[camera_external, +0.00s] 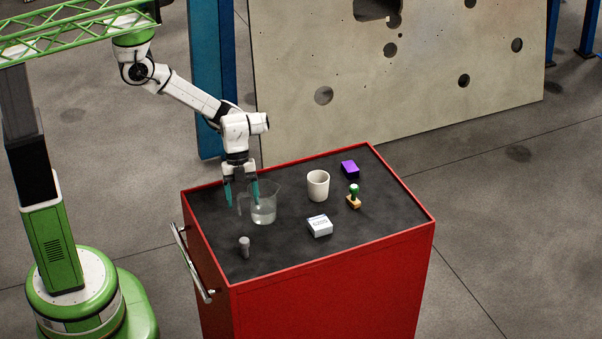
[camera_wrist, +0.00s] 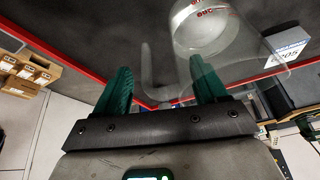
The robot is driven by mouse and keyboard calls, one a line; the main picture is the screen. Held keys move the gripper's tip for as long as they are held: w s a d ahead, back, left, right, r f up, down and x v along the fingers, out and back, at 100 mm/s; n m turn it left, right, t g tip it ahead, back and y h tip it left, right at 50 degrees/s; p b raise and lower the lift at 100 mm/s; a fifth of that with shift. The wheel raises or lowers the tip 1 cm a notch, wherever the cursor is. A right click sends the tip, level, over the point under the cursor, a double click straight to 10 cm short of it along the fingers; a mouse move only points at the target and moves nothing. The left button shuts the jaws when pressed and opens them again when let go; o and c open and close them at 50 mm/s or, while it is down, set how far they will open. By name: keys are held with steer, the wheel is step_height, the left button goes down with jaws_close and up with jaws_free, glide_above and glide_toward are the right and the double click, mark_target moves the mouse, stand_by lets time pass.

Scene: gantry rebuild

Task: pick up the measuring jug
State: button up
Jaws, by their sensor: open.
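The measuring jug (camera_external: 264,207) is clear glass and stands upright on the dark top of the red cabinet, with its handle toward the left. In the wrist view the jug (camera_wrist: 205,30) is at the top, right of centre, with red print on it. My gripper (camera_external: 242,204) points down at the jug's left side, its teal fingers spread apart around the handle region. In the wrist view my gripper (camera_wrist: 163,82) shows its two fingers wide apart, with the handle showing between them. I cannot tell whether a finger touches the glass. Nothing is clamped.
A white cup (camera_external: 318,186), a purple block (camera_external: 350,169), a stamp with a green knob (camera_external: 354,197), a white box (camera_external: 320,227) and a small grey cylinder (camera_external: 244,247) stand on the cabinet top (camera_external: 285,258). A raised red rim edges it. The front middle is mostly clear.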

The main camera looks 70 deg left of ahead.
jaws_close()
stand_by(0.6)
steer(key=shift+r, duration=0.2)
steer(key=shift+r, duration=1.3)
steer(key=s+a+r, duration=0.8)
steer(key=s+r, duration=0.2)
steer(key=shift+s+a+p, duration=0.3)
steer(key=shift+s+a, duration=0.05)
steer(key=shift+s, duration=0.05)
